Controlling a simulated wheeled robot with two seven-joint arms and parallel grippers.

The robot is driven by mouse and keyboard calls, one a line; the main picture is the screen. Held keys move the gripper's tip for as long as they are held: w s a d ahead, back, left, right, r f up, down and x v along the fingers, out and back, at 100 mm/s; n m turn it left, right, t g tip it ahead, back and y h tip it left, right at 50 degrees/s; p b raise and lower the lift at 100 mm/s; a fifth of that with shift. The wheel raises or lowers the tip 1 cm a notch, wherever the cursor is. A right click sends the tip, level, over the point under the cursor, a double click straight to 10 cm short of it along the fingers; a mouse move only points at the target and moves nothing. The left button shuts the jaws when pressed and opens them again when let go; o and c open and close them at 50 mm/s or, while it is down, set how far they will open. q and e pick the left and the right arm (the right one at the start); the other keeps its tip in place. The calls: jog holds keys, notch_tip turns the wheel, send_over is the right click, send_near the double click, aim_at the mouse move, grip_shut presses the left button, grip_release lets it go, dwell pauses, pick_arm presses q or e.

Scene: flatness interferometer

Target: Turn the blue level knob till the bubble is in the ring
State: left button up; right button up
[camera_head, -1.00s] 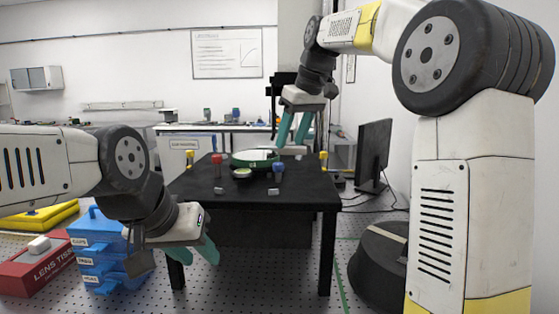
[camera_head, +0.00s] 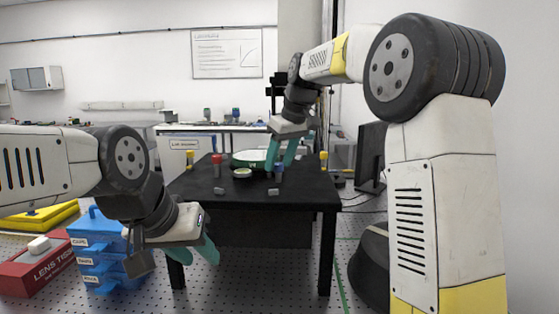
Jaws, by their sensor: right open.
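The blue level knob (camera_head: 279,172) stands on the black table (camera_head: 310,192), right of centre, partly covered by my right gripper's fingers. My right gripper (camera_head: 278,168) is open, pointing down, with its teal fingertips at or just above the blue knob; whether they touch it I cannot tell. A small round dark-rimmed piece with a pale top (camera_head: 242,173), perhaps the bubble level, sits left of the knob. The bubble and ring are too small to make out. My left gripper (camera_head: 212,252) hangs low in front of the table's left side, its finger gap unclear.
Blue drawers (camera_head: 97,240) and a red box (camera_head: 40,268) stand on the floor at left. A monitor (camera_head: 371,150) is at right.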

grip_shut()
jog(key=m, duration=0.2)
jog(key=m+t+h, duration=0.1)
jog(key=m, duration=0.1)
jog(key=shift+s+a+m+h, duration=0.1)
jog(key=shift+m+h, duration=0.2)
jog(key=shift+a+m+h, duration=0.1)
jog(key=shift+m+h, duration=0.6)
jog(key=shift+m, duration=1.3)
grip_release()
